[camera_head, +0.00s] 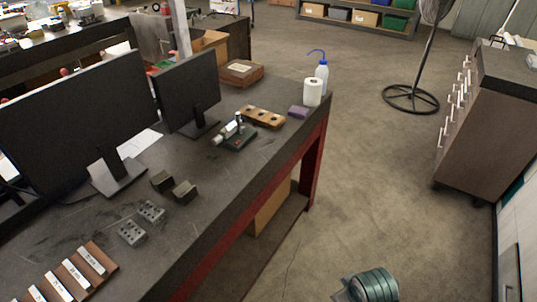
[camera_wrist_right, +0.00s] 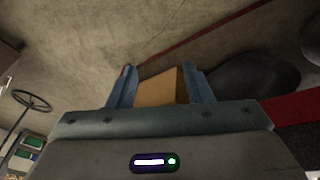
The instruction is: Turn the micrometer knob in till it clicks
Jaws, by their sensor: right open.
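A small micrometer in a stand (camera_head: 235,133) with a dark green base stands on the dark workbench (camera_head: 215,185). A silvery, barrel-like part points to the left and is likely the knob end; its details are too small to tell. My right gripper (camera_wrist_right: 158,75) shows only in the right wrist view, its two blue fingers apart with nothing held between them. A tan box shows beyond the gap, and the micrometer is not in that view. My left gripper is in neither view.
Two monitors (camera_head: 85,115) stand left of the micrometer. A wooden block with holes (camera_head: 262,117), a purple block (camera_head: 298,111), a paper roll (camera_head: 312,92) and a wash bottle (camera_head: 321,74) lie to its right. Metal blocks (camera_head: 184,191) stand nearer. The bench's red front edge is clear.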

